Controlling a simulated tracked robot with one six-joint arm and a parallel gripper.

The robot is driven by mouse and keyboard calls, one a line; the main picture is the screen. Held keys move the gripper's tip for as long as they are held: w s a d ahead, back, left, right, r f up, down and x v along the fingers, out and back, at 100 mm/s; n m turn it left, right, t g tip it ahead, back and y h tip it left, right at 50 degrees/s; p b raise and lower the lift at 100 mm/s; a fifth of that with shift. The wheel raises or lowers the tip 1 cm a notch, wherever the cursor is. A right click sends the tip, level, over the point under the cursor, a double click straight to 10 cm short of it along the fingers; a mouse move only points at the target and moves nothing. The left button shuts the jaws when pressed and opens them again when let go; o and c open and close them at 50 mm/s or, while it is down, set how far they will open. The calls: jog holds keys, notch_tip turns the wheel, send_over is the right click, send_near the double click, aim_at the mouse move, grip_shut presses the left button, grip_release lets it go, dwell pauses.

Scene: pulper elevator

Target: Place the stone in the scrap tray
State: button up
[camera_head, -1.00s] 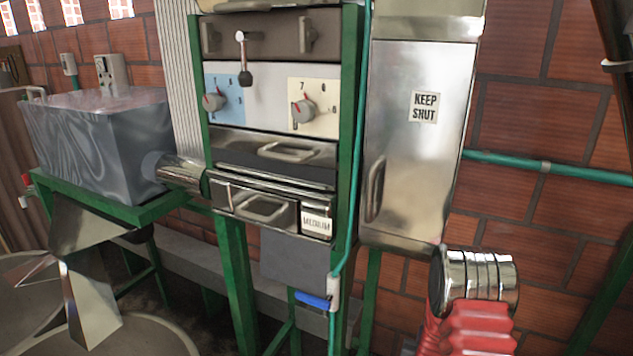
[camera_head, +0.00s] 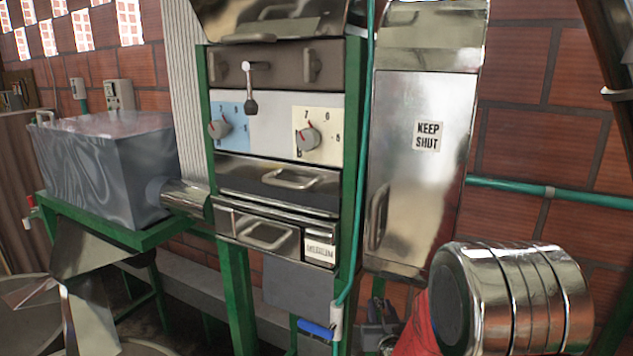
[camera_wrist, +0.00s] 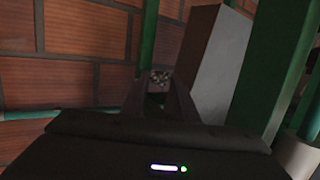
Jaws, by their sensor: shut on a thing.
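My gripper (camera_wrist: 160,88) shows in the wrist view, its two dark fingers closing toward each other at the tips. A small, dark, speckled greyish thing, which looks like the stone (camera_wrist: 160,76), sits between the fingertips. The wrist picture is dim and the thing is small, so its shape is hard to tell. In the head view, part of my dark gripper (camera_head: 380,328) shows low beside the red part of my arm, below the steel cabinet. I cannot make out the stone there. I cannot pick out a scrap tray in either view.
A green-framed machine with two dials (camera_head: 308,138) and a drawer labelled MEDIUM (camera_head: 268,236) stands at centre. A shut steel cabinet marked KEEP SHUT (camera_head: 415,170) is right of it. A grey tank (camera_head: 105,165) stands left. A grey box (camera_wrist: 218,65) and green posts are close in the wrist view.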

jog(key=shift+a+r, duration=0.35)
jog(key=shift+a, duration=0.15)
jog(key=s, duration=0.1)
jog(key=s+r, duration=0.1)
jog(key=s, duration=0.1)
jog(key=s+r, duration=0.1)
jog(key=s, duration=0.1)
jog(key=shift+r, duration=0.2)
